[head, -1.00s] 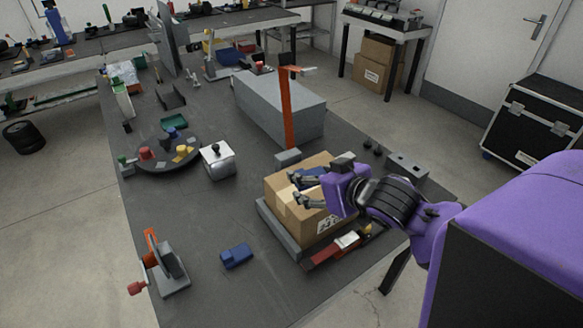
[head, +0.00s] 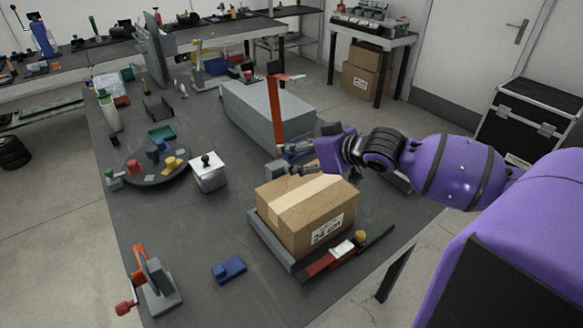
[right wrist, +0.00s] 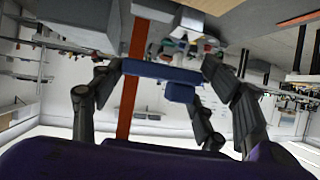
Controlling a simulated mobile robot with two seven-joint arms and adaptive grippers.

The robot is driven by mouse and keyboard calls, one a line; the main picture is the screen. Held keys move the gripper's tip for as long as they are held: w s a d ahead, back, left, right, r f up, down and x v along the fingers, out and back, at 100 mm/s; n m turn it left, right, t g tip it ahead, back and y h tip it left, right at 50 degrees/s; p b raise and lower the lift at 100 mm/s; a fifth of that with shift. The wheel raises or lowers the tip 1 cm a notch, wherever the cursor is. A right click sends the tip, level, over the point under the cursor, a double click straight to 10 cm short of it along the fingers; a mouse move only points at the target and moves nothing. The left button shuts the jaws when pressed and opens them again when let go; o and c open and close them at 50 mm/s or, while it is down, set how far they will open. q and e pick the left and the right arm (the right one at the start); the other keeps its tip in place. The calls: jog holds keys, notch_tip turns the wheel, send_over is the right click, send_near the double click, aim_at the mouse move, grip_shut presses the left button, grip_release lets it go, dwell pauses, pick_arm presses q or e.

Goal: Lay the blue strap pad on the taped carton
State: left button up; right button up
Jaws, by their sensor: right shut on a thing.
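The taped carton (head: 305,210) sits upright on a grey tray or scale near the table's right edge. A tan tape strip runs across its top, and a printed label faces the front. My right gripper (head: 286,160) is above and behind the carton's far edge, by the orange post. In the right wrist view it is shut on the blue strap pad (right wrist: 150,71), which spans between its fingers. In the head view the pad is mostly hidden by the fingers. The carton's top is bare. My left gripper is not in view.
A blue block (head: 229,269) lies on the table left of the carton. A red tool (head: 330,260) lies along the carton's front. The orange post (head: 276,115) stands beside a long grey box (head: 262,112). A white-topped box (head: 208,172) and a round dark tray (head: 150,178) stand left.

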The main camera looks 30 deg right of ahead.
jog(key=w+f, duration=0.2)
jog(key=f, duration=0.1)
jog(key=w+f, duration=0.1)
jog(key=shift+w+d+f+b, duration=0.15)
jog(key=shift+d+f+b, duration=0.05)
jog(key=shift+d+b, duration=0.1)
jog(key=shift+w+f, duration=0.3)
jog(key=shift+f, duration=0.05)
jog(key=f, duration=0.3)
jog(key=shift+w+d+f, duration=0.1)
jog(key=shift+w+f, duration=0.2)
jog(key=shift+f, duration=0.05)
